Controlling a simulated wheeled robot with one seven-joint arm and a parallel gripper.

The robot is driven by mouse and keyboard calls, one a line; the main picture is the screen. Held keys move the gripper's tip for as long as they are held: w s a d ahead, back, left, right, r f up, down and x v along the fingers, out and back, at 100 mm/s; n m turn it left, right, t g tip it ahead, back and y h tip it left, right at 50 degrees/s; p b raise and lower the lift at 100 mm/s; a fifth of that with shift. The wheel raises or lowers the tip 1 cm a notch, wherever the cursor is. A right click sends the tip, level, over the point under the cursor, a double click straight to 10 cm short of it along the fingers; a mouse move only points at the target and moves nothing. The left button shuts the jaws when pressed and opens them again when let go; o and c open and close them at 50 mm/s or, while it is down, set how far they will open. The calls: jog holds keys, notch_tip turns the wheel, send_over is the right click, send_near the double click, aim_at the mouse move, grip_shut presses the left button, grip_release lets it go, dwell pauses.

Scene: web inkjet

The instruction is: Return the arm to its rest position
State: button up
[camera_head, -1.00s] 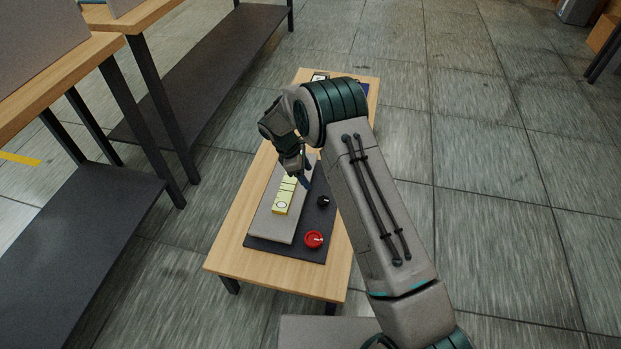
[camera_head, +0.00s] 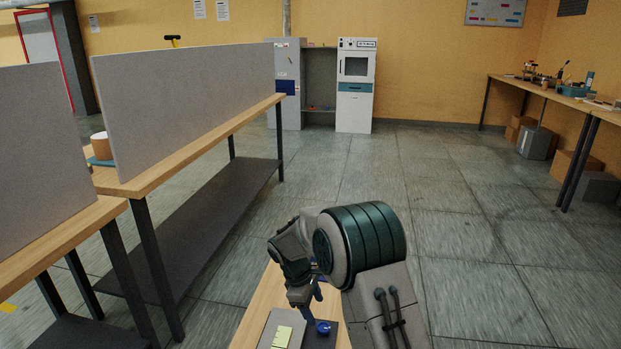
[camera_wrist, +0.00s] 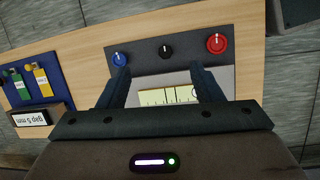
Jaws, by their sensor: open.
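My gripper (camera_head: 304,296) hangs over the low wooden table at the bottom of the head view. In the wrist view its two dark fingers (camera_wrist: 162,80) stand apart with nothing held between them. Beyond and below them is a dark panel (camera_wrist: 190,62) with a blue knob (camera_wrist: 119,59), a black knob (camera_wrist: 165,50) and a red knob (camera_wrist: 216,43). A yellow marked strip (camera_wrist: 166,96) lies on a light grey plate, partly hidden by my gripper. The strip (camera_head: 283,338) and blue knob (camera_head: 322,327) also show in the head view. My arm is bent above the table.
A blue board (camera_wrist: 35,82) with green and yellow pieces and a "gap 5 mm" label (camera_wrist: 32,117) lie left in the wrist view. Workbenches with grey dividers (camera_head: 190,95) line the left. Cabinets (camera_head: 356,85) stand at the back.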

jog(key=s+d+r+m+y+p, duration=0.1)
jog(key=s+d+r+m+p, duration=0.2)
jog(key=r, duration=0.5)
jog(key=s+d+r+m+p, duration=0.1)
jog(key=s+d+r+p, duration=0.25)
jog(key=r, duration=0.45)
jog(key=s+d+r+m+y+p, duration=0.1)
jog(key=s+d+r+m+p, duration=0.2)
jog(key=r, duration=0.6)
jog(key=s+d+r+m+t+p, duration=0.1)
jog(key=s+d+r+m+p, duration=0.1)
jog(key=s+r+m+p, duration=0.2)
jog(key=s+d+r+m+t+y+p, duration=0.1)
jog(key=s+r+p, duration=0.4)
jog(key=s+r, duration=0.5)
jog(key=s+d+m, duration=0.1)
jog(key=s+m, duration=0.1)
jog(key=s, duration=0.3)
jog(key=shift+s+d+m+t+y+p, duration=0.3)
jog(key=shift+s+d+m+p, duration=0.1)
